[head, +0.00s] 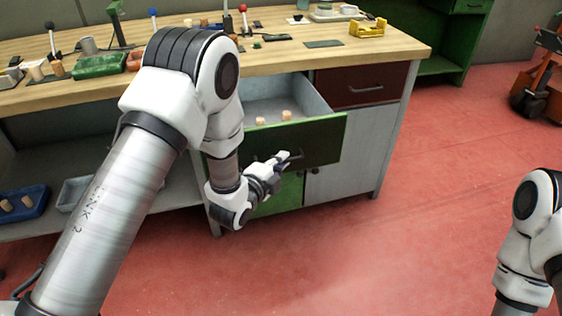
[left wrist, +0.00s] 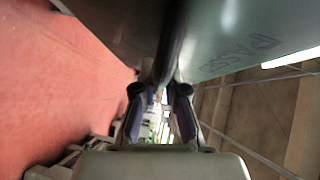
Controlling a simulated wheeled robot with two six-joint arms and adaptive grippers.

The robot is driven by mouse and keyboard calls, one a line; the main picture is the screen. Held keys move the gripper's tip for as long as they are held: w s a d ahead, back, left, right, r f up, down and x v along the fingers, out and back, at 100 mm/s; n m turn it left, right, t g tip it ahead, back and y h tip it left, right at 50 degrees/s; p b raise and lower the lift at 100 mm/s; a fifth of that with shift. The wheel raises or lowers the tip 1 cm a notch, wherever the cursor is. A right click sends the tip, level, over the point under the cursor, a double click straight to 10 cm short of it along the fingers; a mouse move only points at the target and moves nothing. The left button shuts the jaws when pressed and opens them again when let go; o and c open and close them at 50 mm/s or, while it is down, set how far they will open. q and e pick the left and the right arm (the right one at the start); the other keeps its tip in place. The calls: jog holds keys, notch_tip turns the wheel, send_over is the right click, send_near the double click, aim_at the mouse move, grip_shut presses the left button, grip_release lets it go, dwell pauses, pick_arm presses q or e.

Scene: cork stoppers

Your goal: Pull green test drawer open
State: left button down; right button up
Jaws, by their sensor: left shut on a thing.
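The green test drawer (head: 327,138) stands pulled out from the workbench. Its pale interior (head: 285,97) shows, with two corks (head: 287,115) inside near the front. My left gripper (head: 288,158) is at the drawer's front face, shut on the dark drawer handle. In the left wrist view, the fingers (left wrist: 160,98) close on the dark handle bar (left wrist: 172,45), beside the green drawer front (left wrist: 225,35) with partly readable lettering. My right arm shows at the right edge of the head view, but its gripper is out of frame.
A closed dark red drawer (head: 355,85) is to the right of the green one. A green cabinet door (head: 280,195) is below. The wooden benchtop (head: 285,55) holds trays, corks and tools. The red floor (head: 420,190) in front is clear.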

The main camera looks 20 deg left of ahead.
dwell(0.3)
pick_arm(q)
jog(key=c, duration=1.2)
grip_release()
jog(key=v, duration=1.2)
jog(key=shift+d, duration=0.1)
